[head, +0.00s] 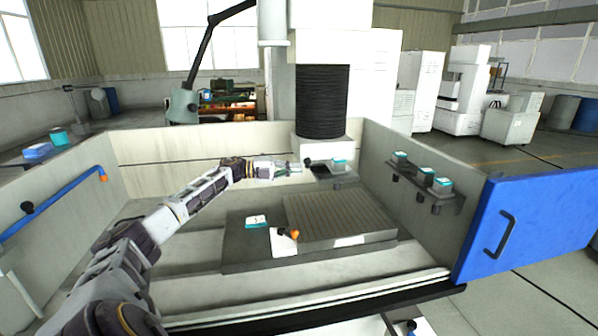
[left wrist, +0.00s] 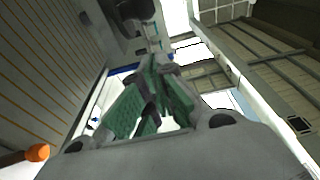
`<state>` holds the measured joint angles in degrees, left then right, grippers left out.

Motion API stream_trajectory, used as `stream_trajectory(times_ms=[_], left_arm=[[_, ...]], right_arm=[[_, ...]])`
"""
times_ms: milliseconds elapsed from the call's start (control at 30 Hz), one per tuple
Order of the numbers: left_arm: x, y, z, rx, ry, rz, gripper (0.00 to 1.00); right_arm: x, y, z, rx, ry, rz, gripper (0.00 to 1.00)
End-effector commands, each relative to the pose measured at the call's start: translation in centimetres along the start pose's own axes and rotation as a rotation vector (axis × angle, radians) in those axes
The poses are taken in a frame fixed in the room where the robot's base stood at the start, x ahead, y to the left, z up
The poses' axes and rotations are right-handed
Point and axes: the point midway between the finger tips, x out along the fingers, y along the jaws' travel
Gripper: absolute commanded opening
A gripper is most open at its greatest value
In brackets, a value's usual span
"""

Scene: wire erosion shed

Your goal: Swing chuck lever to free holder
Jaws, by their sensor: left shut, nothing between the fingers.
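The chuck (head: 346,178) is a grey block below the black bellows column in the head view. A teal-and-grey holder (head: 338,164) sits at it. A small black knob (head: 308,162), which looks like the lever's end, is at its left. My left gripper (head: 292,167) is just left of that knob, shut and empty; I cannot tell whether they touch. In the left wrist view its green fingers (left wrist: 152,98) are together, and a dark rounded shape (left wrist: 130,10) is beyond them. The right gripper is not in view.
The slotted worktable (head: 338,215) lies below my arm, with a teal-marked block (head: 256,221) and an orange-tipped handle (head: 292,233) at its left. A rack (head: 425,187) with several holders is on the right tank wall. The blue door (head: 530,225) stands open at right.

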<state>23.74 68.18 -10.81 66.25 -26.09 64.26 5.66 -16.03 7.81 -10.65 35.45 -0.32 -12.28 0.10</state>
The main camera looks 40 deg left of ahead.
Motion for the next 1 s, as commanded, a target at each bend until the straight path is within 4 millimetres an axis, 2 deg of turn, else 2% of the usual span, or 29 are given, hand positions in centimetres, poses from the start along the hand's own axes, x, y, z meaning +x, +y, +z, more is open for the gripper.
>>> stream_trajectory(times_ms=[200, 500, 700, 1000], left_arm=[[-2.4, 0.1, 0.9, 0.001, -0.003, 0.001, 0.0], [-5.8, 0.0, 2.1, 0.001, -0.002, 0.0, 0.0], [-6.8, 0.0, 2.5, 0.001, -0.001, 0.0, 0.0], [-7.0, 0.0, 2.5, 0.0, 0.0, 0.001, 0.0]], right_arm=[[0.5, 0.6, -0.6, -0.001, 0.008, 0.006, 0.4], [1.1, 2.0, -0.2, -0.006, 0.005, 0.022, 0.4], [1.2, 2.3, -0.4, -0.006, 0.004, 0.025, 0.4], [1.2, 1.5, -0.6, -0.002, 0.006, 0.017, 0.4]])
